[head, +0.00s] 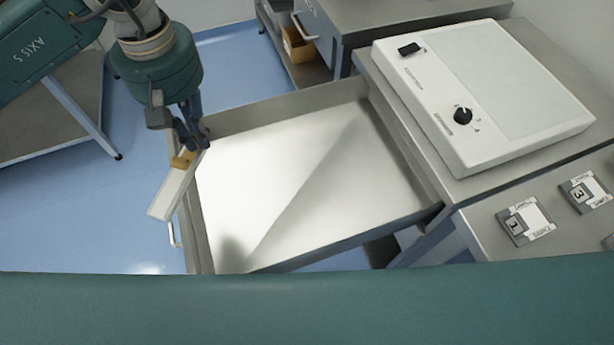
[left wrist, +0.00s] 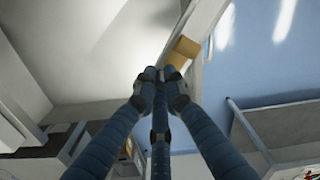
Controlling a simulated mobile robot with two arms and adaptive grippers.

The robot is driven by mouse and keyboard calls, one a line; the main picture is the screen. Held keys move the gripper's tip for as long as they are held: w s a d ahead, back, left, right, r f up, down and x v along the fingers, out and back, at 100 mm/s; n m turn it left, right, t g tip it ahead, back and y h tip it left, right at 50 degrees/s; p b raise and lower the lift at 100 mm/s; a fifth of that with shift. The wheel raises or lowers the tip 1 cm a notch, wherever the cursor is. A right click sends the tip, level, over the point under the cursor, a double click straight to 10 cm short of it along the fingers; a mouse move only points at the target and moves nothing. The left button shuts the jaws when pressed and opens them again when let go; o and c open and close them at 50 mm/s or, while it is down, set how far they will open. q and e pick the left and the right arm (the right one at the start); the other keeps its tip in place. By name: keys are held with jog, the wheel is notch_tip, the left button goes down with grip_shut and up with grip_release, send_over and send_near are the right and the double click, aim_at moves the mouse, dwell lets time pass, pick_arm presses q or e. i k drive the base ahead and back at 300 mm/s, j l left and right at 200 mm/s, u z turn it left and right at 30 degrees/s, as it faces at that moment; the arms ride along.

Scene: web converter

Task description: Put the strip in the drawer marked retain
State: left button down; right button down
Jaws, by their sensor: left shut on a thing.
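The strip (head: 175,190) is a long white piece with a tan part near its upper end. My left gripper (head: 195,146) is shut on it at that end. The strip hangs tilted down to the left, in front of the open drawer's left edge in the head view. The tan part (left wrist: 184,51) shows just beyond the closed fingertips (left wrist: 160,82) in the left wrist view. The open drawer (head: 290,262) is a wide metal tray, pulled out and empty, with a handle on its left side. I cannot read a retain marking. My right gripper is not in view.
A white panel box with a black knob (head: 463,115) stands on the metal counter right of the drawer. Small numbered blocks (head: 525,222) lie at the counter's right. Blue floor lies left.

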aim_at(319, 177)
jog(key=z, duration=0.75)
jog(key=k+j+z, duration=0.1)
jog(key=j+z, duration=0.15)
jog(key=k+j+z, duration=0.1)
jog(key=j+z, duration=0.15)
jog(key=j, duration=0.2)
jog(key=k+j+z, duration=0.35)
jog(key=j+z, duration=0.15)
jog(key=j, duration=0.15)
